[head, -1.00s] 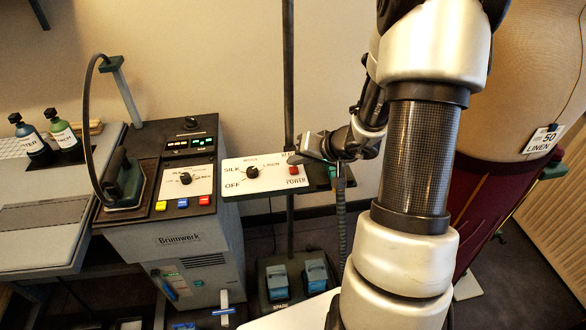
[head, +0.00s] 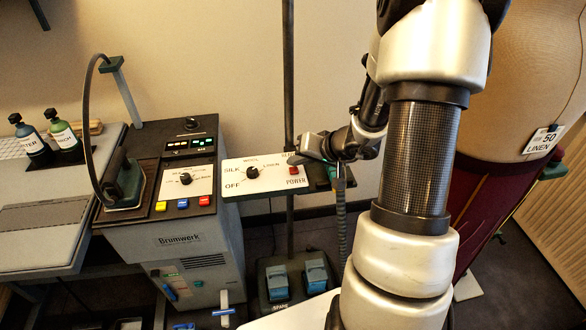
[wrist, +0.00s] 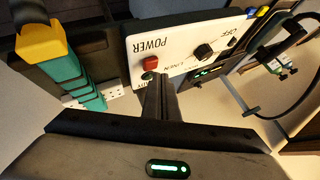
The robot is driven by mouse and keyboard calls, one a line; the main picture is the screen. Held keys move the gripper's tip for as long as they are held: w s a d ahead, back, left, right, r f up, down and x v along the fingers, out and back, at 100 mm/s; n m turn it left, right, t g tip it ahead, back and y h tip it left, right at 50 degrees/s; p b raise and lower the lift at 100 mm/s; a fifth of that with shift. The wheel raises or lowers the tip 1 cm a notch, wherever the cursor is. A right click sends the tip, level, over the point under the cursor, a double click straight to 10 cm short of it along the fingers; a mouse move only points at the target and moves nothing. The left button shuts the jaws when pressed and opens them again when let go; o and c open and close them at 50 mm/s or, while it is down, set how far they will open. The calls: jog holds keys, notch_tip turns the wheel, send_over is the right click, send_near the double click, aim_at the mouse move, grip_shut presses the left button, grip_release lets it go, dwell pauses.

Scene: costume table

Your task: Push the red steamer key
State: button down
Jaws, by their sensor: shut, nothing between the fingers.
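In the wrist view the red key (wrist: 149,62) stands proud of the panel. My gripper (head: 297,160) is shut and empty, its tips just behind the key in the head view. In the wrist view the closed fingers (wrist: 159,80) end close beside the key, near a small green light. I cannot tell whether they touch the panel; they do not cover the key.
A black dial (head: 252,172) sits on the same panel. Left of it, the Brumwerk station (head: 190,243) has its own yellow, blue and red (head: 204,201) keys and an iron. A dark pole (head: 289,75) rises behind the panel. A dress form (head: 530,80) stands at right.

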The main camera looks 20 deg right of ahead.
aim_at(297, 171)
jog(key=shift+f+b, duration=0.65)
jog(key=shift+b, duration=0.8)
dwell(0.5)
jog(key=shift+r, duration=0.65)
jog(key=shift+r, duration=0.1)
jog(key=shift+r+p, duration=1.6)
jog(key=shift+r, duration=1.3)
